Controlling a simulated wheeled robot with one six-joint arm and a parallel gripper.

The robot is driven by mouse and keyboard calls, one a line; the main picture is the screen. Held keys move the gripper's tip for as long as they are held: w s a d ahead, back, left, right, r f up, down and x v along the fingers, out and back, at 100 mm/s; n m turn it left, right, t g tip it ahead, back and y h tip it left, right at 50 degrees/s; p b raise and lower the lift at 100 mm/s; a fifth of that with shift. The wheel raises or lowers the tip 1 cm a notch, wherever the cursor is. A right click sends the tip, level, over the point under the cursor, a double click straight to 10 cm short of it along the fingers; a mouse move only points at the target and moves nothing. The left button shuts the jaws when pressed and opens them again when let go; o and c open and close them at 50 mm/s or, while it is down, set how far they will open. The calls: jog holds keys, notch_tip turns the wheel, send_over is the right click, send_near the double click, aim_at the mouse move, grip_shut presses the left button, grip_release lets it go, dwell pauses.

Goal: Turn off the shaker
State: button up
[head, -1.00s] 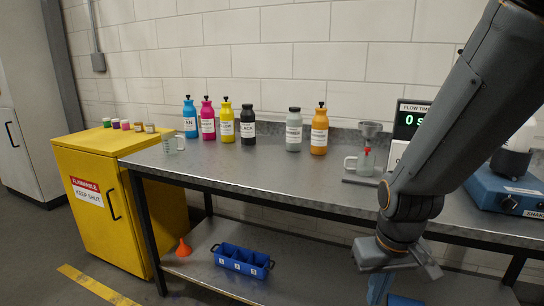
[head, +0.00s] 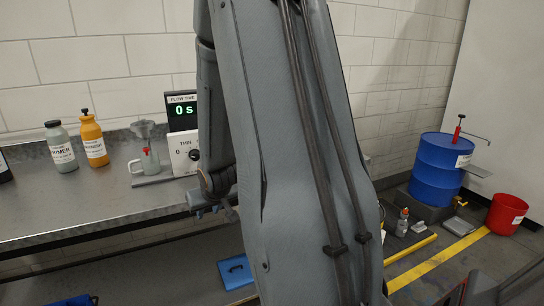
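The shaker is not visible in the head view now; my arm covers the right part of the metal workbench (head: 100,205), and the shaker may be behind it. Its switch cannot be seen. Part of my gripper (head: 206,208) shows low at the bench's front edge, left of my large arm link. Its fingers are mostly hidden and too small to tell whether they are open or shut.
On the bench stand a grey bottle (head: 61,147), an orange bottle (head: 93,141), a funnel stand (head: 146,150), a timer reading 0 s (head: 181,110) and a dial box (head: 184,153). Right, on the floor, are a blue drum (head: 436,165) and a red bucket (head: 506,214).

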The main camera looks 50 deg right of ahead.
jog(key=w+d+r+t, duration=0.1)
jog(key=d, duration=0.4)
jog(key=w+d+m+t+h+p, duration=0.1)
jog(key=d+t, duration=0.1)
jog(key=d, duration=0.3)
jog(key=w+d+r+m+t+h, duration=0.1)
jog(key=d, duration=0.4)
jog(key=shift+r+t+p, duration=0.3)
jog(key=shift+t, duration=0.1)
jog(key=d, duration=0.2)
jog(key=s+d+m+t, duration=0.1)
jog(key=d, duration=0.1)
jog(key=d+t+h, duration=0.1)
jog(key=d, duration=0.2)
jog(key=shift+s, duration=0.4)
jog(key=s+d+m+t+h, duration=0.2)
jog(key=s+d+t, duration=0.1)
jog(key=s+d, duration=0.25)
jog(key=x, duration=0.3)
jog(key=p+x, duration=0.1)
jog(key=x, duration=0.1)
jog(key=p+x, duration=0.1)
jog(key=x, duration=0.2)
jog(key=shift+w+d+r, duration=0.15)
jog(key=shift+d+r, duration=0.15)
jog(key=shift+d, duration=0.05)
jog(key=shift+c, duration=0.5)
grip_shut()
